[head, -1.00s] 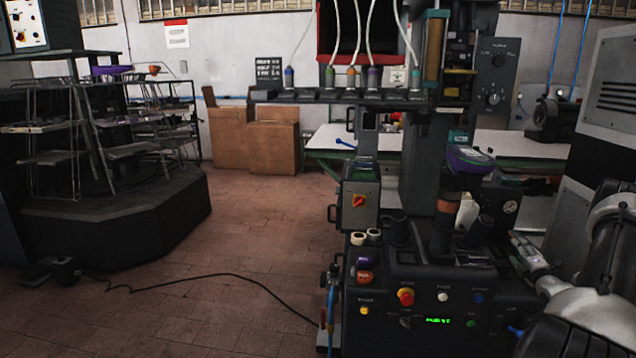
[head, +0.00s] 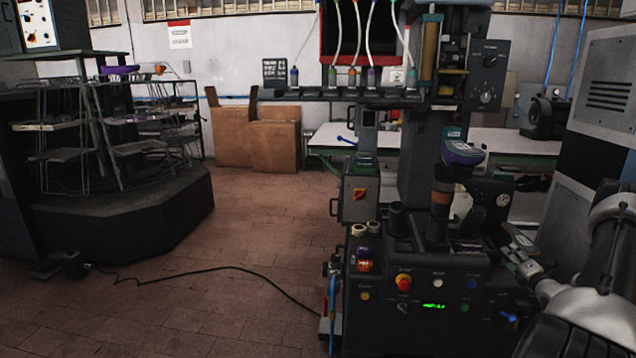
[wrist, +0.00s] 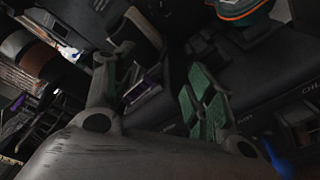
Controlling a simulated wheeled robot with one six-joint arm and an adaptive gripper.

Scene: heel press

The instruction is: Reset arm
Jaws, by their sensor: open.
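My gripper (head: 516,248) is at the right side of the black heel press (head: 430,315), beside its control console. In the wrist view my gripper (wrist: 158,88) has its two green-padded fingers apart, with nothing visibly held between them. My arm (head: 600,290) reaches in from the right edge of the head view, bent and still low beside the press. A purple-topped part (head: 463,154) sits on the press, to the left of and above my gripper. In the wrist view dark press surfaces lie behind the fingers; whether they touch is unclear.
A grey cabinet machine (head: 612,100) stands close on the right. A black cable (head: 190,274) crosses the open floor (head: 260,220) left of the press.

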